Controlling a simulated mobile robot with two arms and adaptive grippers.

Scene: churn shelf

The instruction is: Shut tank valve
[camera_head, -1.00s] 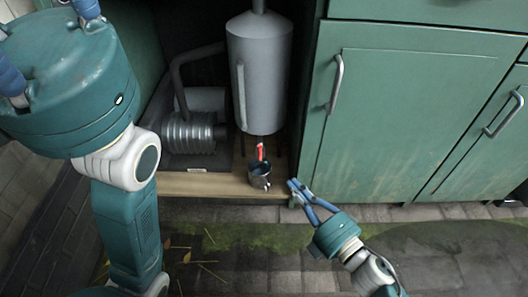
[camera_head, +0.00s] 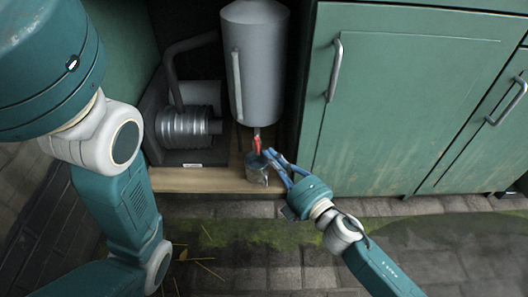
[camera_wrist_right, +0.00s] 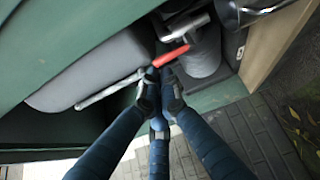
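The grey tank (camera_head: 255,65) hangs upright in the open cabinet bay. Its red valve handle (camera_head: 257,142) sits just under the tank, above a metal mug (camera_head: 252,172). My right gripper (camera_head: 268,155) reaches in from the lower right, its fingertips beside the mug's rim and close to the red handle. In the right wrist view, the red handle (camera_wrist_right: 173,57) slants just beyond the fingertips (camera_wrist_right: 160,78), which stand a small gap apart. I see nothing held between them; contact with the handle is unclear. My left arm crosses the left side; its gripper is out of view.
A ribbed metal cylinder unit (camera_head: 185,127) stands left of the tank. A wooden shelf edge (camera_head: 205,181) runs along the bay's front. A closed green cabinet door (camera_head: 405,105) bounds the bay at right. The paved floor in front has free room.

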